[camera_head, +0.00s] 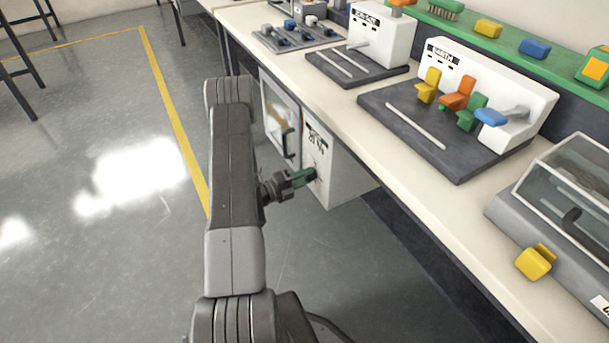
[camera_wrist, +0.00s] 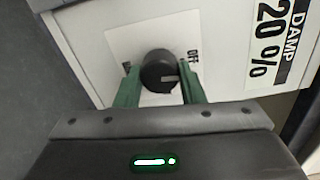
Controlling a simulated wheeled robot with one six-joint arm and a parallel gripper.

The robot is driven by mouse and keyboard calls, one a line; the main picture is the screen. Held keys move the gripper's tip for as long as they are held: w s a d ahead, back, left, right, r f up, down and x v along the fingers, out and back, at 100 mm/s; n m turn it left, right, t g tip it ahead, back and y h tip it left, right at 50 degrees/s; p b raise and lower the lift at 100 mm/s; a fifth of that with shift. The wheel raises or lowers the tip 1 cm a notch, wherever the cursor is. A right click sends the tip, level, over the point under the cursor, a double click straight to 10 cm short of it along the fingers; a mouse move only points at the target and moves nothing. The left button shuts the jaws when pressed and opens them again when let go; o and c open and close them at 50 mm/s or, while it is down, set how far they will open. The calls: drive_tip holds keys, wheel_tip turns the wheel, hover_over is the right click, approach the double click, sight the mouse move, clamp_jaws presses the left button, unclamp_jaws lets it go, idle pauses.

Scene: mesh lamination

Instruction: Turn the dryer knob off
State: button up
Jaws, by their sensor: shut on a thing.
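The dryer (camera_head: 345,185) is a white cabinet under the bench, with a glass-fronted door (camera_head: 281,118) on its left. In the wrist view, its black round knob (camera_wrist: 158,70) sits on a pale square plate (camera_wrist: 118,40). An OFF label (camera_wrist: 193,54) is printed right of the knob, and a label on the left is partly hidden by a finger. A pale pointer mark on the knob faces right. My gripper (camera_wrist: 160,84) has a green finger on each side of the knob and is shut on it. In the head view, my gripper (camera_head: 306,177) reaches the dryer's front.
The dryer front also bears the text DAMP 20 % (camera_wrist: 275,40). Above is a long bench (camera_head: 420,210) with machines and coloured blocks. A yellow block (camera_head: 535,261) lies near its front edge. The grey floor (camera_head: 90,130) to the left is open, with a yellow line.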

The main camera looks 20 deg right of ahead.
drive_tip(key=shift+n, duration=0.9)
drive_tip(key=o, duration=1)
drive_tip(key=a, duration=0.4)
drive_tip(key=a+p, duration=0.1)
drive_tip(key=a, duration=0.4)
drive_tip(key=s+a+p, duration=0.1)
drive_tip(key=a, duration=0.4)
drive_tip(key=shift+d, duration=0.1)
